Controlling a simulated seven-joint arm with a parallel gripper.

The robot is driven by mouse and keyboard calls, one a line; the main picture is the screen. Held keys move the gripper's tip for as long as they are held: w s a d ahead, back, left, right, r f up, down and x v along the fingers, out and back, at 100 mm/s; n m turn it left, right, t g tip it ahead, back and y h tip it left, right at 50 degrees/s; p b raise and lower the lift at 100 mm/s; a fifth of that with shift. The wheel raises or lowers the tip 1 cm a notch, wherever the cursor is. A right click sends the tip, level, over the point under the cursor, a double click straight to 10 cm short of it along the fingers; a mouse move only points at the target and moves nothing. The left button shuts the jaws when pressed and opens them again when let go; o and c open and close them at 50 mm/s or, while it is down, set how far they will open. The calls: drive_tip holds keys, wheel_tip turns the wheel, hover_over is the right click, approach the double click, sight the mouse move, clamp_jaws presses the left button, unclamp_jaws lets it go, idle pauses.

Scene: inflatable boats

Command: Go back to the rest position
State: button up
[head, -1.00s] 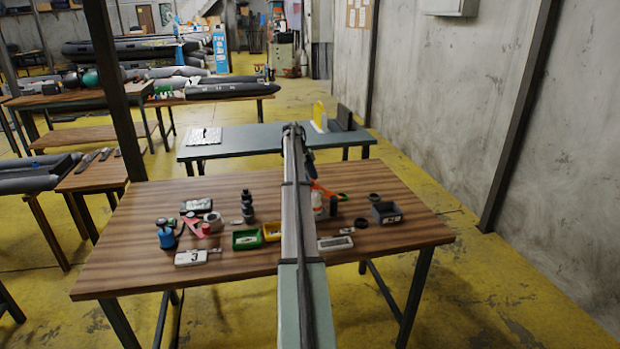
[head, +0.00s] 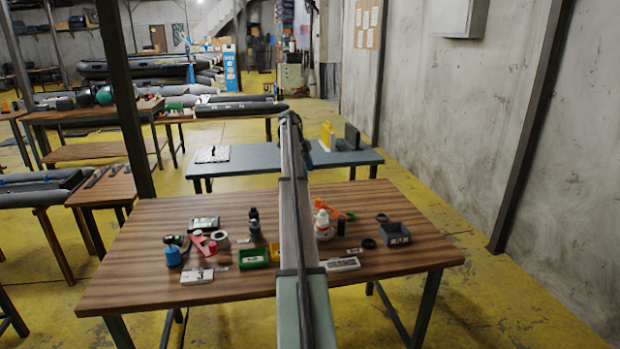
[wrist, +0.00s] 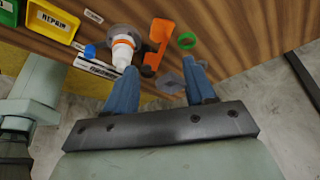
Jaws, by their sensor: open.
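My gripper (wrist: 160,82) is open in the wrist view, its two blue fingers spread apart with nothing gripped between them. It is above the front part of the wooden table (head: 130,270). A grey piece (wrist: 170,83) shows between the fingers, apparently lower down. In the head view my arm runs up the middle and hides the gripper.
A blue-grey table (head: 240,172) stands behind. A wall and post (head: 530,125) are at the right.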

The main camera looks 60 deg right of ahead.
drive_tip(key=shift+w+r, duration=0.2)
drive_tip(key=shift+r, duration=0.25)
idle(0.3)
